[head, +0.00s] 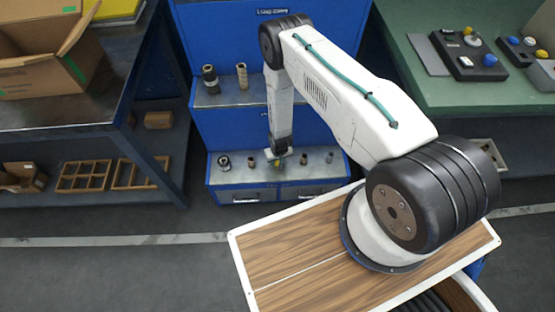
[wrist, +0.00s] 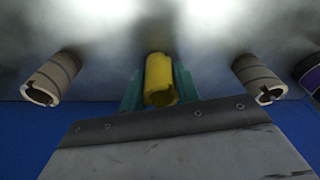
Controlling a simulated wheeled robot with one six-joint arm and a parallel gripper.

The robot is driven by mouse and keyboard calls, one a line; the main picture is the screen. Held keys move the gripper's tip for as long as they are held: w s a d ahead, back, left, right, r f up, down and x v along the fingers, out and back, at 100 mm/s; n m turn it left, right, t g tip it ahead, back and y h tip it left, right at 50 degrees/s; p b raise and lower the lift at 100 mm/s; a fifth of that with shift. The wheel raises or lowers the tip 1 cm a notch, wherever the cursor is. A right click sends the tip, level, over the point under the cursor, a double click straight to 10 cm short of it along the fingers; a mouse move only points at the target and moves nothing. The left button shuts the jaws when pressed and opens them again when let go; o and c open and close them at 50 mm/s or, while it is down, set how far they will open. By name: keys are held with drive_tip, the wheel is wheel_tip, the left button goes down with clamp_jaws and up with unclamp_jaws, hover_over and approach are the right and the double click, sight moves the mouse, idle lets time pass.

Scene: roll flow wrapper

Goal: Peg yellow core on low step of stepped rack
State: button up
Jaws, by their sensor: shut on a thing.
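The yellow core (wrist: 160,80) is between the teal fingers of my gripper (wrist: 158,92) in the wrist view, and the gripper is shut on it. In the head view my gripper (head: 281,160) is low over the low step (head: 237,182) of the blue stepped rack (head: 240,128), near the middle of its row of cores. The core is mostly hidden there by my gripper. I cannot tell whether it is around a peg or touching the step.
Brown cores stand to the left (wrist: 52,78) and right (wrist: 258,78) of the yellow one, with gaps between. A dark core (wrist: 310,75) is at the far right. The middle step holds a dark roll (head: 210,79) and a tan core (head: 242,76).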

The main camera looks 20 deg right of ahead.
drive_tip(key=o, duration=1.6)
drive_tip(key=shift+r, duration=3.95)
